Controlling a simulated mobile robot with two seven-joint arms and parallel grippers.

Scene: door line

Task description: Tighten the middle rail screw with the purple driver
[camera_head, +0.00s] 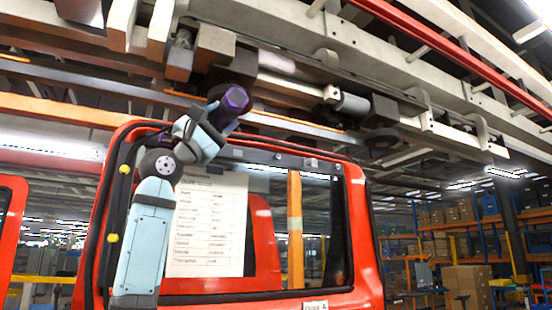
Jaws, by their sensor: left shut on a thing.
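I cannot tell which fitting is the middle screw, or whether the driver touches one. My right gripper is out of view.
The red door (367,255) hangs under a heavy overhead conveyor (300,75) with beams close above my gripper. A printed sheet (207,225) is on the window behind my arm. Another red door (12,215) stands at the left edge. Shelves with boxes (445,215) are far right.

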